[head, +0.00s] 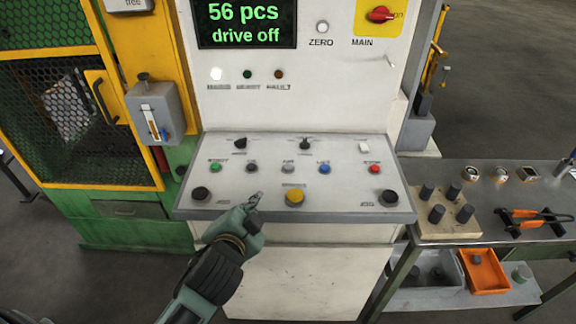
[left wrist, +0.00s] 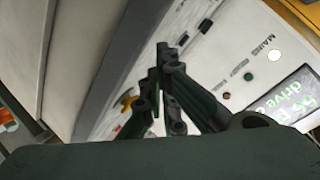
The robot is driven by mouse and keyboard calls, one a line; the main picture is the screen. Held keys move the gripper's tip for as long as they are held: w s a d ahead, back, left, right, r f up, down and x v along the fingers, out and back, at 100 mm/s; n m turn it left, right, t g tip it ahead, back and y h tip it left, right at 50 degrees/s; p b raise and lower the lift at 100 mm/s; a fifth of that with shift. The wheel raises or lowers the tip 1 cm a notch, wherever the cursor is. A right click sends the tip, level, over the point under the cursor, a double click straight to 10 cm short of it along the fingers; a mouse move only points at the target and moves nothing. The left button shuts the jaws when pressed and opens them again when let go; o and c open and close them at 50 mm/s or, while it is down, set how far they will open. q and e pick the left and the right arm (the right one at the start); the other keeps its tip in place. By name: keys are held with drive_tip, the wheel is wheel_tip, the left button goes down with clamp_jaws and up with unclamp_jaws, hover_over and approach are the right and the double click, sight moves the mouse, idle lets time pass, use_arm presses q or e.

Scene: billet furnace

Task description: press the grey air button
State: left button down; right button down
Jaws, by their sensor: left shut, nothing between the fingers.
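The grey air button (head: 288,169) is in the middle of the row of small buttons on the sloping control panel (head: 245,185), between a black button (head: 252,168) and a blue button (head: 324,169). Its label is too small to read surely. My left gripper (head: 256,198) is shut and empty, over the panel's lower part, below and left of the grey button and apart from it. In the left wrist view my fingers (left wrist: 164,62) are together and hide part of the panel. My right gripper is not in view.
A large yellow button (head: 294,197) is close right of my fingertips, with black buttons at left (head: 200,194) and right (head: 389,198). Green (head: 215,168) and red (head: 374,168) buttons end the row. Switches (head: 305,144) stand above it. A workbench (head: 480,180) is at right.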

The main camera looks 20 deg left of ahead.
use_arm(q)
drive_tip(key=w+d+r+m+t+h, duration=0.25)
drive_tip(key=w+r+m+t, duration=0.2)
drive_tip(key=r, duration=0.35)
drive_tip(key=w+d+r+m+t+h, duration=0.2)
drive_tip(key=w+d+r+m+t, duration=0.25)
drive_tip(key=r, duration=0.45)
drive_tip(key=w+d+r+m+g+h, duration=0.15)
drive_tip(key=d+m+g+h, duration=0.5)
drive_tip(key=m, duration=0.75)
drive_tip(key=w+d+r+m+g+h, duration=0.15)
drive_tip(key=d+m+g+h, duration=0.45)
drive_tip(key=m, duration=0.8)
drive_tip(key=w+a+f+m+g+y, duration=0.1)
drive_tip(key=w+a+f+m+y, duration=0.2)
drive_tip(key=a, duration=0.4)
drive_tip(key=w+a+f+m+g+y, duration=0.1)
drive_tip(key=w+a+f+m+y, duration=0.2)
drive_tip(key=a+f+m+y, duration=0.2)
drive_tip(key=shift+a+f+y, duration=0.4)
drive_tip(key=shift+a+y, duration=0.1)
drive_tip(key=shift+a, duration=0.65)
